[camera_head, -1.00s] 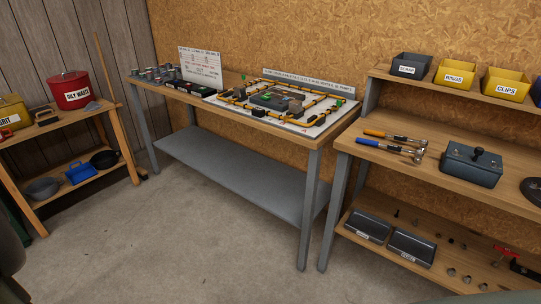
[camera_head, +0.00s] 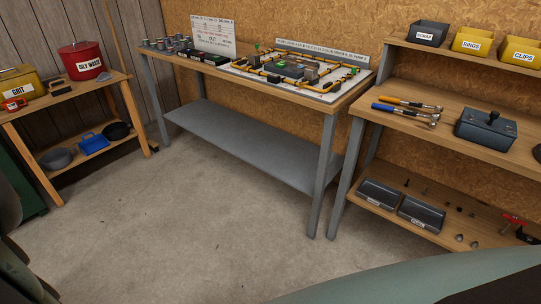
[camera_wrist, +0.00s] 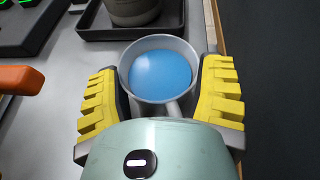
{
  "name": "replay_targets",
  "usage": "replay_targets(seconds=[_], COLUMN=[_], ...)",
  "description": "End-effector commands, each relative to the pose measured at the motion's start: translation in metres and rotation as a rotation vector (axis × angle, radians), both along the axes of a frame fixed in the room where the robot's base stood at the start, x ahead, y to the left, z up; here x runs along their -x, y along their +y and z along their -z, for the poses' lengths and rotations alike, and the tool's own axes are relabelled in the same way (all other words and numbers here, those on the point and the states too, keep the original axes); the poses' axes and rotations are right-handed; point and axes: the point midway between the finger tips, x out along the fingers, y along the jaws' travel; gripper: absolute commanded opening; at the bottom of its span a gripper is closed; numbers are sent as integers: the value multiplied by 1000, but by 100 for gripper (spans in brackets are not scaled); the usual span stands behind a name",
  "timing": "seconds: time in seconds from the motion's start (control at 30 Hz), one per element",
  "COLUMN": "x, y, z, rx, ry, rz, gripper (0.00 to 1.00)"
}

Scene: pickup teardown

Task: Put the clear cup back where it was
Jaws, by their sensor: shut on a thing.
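In the wrist view, my gripper (camera_wrist: 160,98) has its yellow ridged fingers on either side of a pale grey cup (camera_wrist: 128,70) and is shut on it. The cup shows a round rim, a blue inside or content, and a handle pointing toward my wrist. I cannot tell whether its wall is clear. The cup is over or on a grey surface; any gap beneath it is hidden. In the head view my gripper and the cup are not visible.
In the wrist view, a dark tray (camera_wrist: 92,32) holding a grey vessel (camera_wrist: 133,10) is just beyond the cup. An orange-ended object (camera_wrist: 20,80) lies left. In the head view, benches line the walls, including the workbench (camera_head: 345,98), with open floor (camera_head: 200,220) before them.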

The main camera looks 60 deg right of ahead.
Motion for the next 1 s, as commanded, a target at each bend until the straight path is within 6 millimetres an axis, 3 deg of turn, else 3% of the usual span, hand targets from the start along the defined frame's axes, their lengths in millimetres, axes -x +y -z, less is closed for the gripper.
replay_targets(seconds=[0.13, 0.17, 0.4, 0.77, 1.0], x=[0, 0, -1, -2, -5], y=[0, 0, 0, -3, -37], z=[2, 2, 2, -1, -14], rx=[-1, -1, 0, 1, -1], ry=[-1, -2, -2, -2, -4], rz=[0, -1, 1, 4, 11], gripper=[30, 75, 99, 100, 100])
